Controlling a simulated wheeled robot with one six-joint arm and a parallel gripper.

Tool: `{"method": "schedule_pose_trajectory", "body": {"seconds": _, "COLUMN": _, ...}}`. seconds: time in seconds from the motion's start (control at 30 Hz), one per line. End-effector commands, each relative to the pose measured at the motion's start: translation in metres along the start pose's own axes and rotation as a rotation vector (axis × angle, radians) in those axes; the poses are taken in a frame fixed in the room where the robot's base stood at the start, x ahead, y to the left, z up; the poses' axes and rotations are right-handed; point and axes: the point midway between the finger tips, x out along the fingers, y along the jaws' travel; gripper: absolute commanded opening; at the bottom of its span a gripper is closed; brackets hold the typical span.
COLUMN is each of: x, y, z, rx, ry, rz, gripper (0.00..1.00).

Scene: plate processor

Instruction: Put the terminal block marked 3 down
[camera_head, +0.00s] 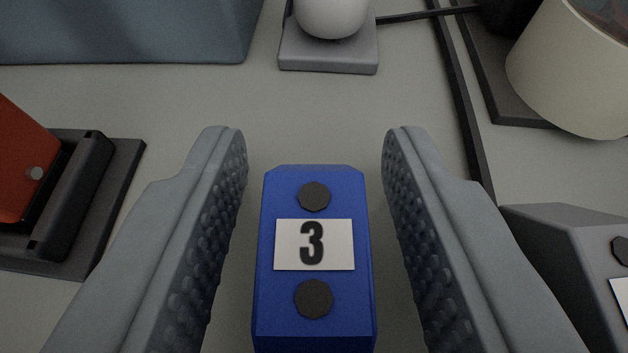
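The blue terminal block marked 3 (313,284) is in the lower middle of the view, upright, with a white label and two dark round screws on top. My gripper (314,150) is open, with one finger on each side of the block. A gap shows between the block and each finger, so neither finger touches it. The block appears to stand on the grey surface; its underside is hidden.
A grey block with a white label (575,262) stands close beside the right finger. A red part in a dark holder (95,195) is at the left. A grey base with a white rounded object (328,55), a cream cylinder (575,75) and a blue-grey box (120,30) stand behind.

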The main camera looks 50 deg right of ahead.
Motion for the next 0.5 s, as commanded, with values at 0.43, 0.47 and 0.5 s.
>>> {"method": "schedule_pose_trajectory", "body": {"seconds": 0.43, "x": -0.012, "y": 0.000, "z": -0.001, "rx": -0.001, "ry": 0.002, "rz": -0.001, "gripper": 0.38}}
{"method": "schedule_pose_trajectory", "body": {"seconds": 0.47, "x": -0.016, "y": 0.000, "z": -0.001, "rx": -0.001, "ry": 0.002, "rz": -0.001, "gripper": 0.38}}
{"method": "schedule_pose_trajectory", "body": {"seconds": 0.5, "x": -0.022, "y": 0.000, "z": -0.001, "rx": 0.000, "ry": 0.001, "rz": -0.001, "gripper": 0.38}}
